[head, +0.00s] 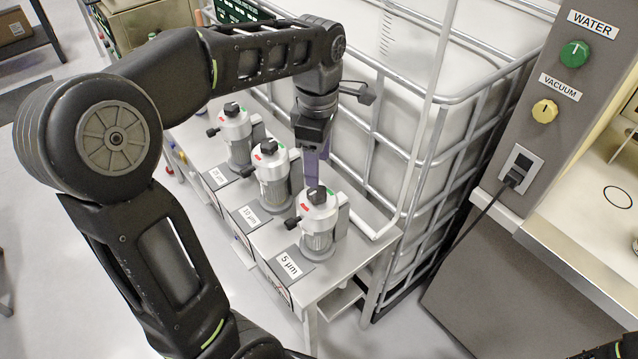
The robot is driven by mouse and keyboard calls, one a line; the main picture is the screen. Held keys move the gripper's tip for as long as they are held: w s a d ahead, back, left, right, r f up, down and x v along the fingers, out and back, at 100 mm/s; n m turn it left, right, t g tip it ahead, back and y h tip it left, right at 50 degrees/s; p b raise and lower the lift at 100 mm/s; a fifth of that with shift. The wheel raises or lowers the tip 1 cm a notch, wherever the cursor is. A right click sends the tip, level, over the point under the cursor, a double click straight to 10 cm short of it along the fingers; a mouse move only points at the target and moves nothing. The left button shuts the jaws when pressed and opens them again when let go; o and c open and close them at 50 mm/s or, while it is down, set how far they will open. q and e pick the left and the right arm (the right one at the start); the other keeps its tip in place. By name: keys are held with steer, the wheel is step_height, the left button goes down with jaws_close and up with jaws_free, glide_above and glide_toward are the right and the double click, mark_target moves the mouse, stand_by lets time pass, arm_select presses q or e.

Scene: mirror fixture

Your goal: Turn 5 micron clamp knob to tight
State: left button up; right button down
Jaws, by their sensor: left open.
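The 5 micron unit is a grey cylindrical fixture (318,226) at the near end of a small table, behind its "5 µm" label (289,264). Its black clamp knob (317,195) sits on top, between a red mark on the left and a green mark on the right. A black side handle (292,223) sticks out to the left. My left gripper (313,170) points down just above and behind the knob, open and empty. It looks apart from the knob, though the exact gap is hard to tell. My right gripper does not show.
The 10 µm unit (272,178) and a further matching unit (236,135) stand behind on the same table (345,262). A caged white tank (400,110) is close on the right. A panel with green water (574,54) and yellow vacuum (544,111) knobs stands farther right.

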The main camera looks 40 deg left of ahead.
mark_target(318, 191)
arm_select(q)
step_height(318, 191, down, 8)
steer(key=shift+r+p, duration=0.2)
steer(key=shift+p, duration=0.3)
jaws_close()
stand_by(0.5)
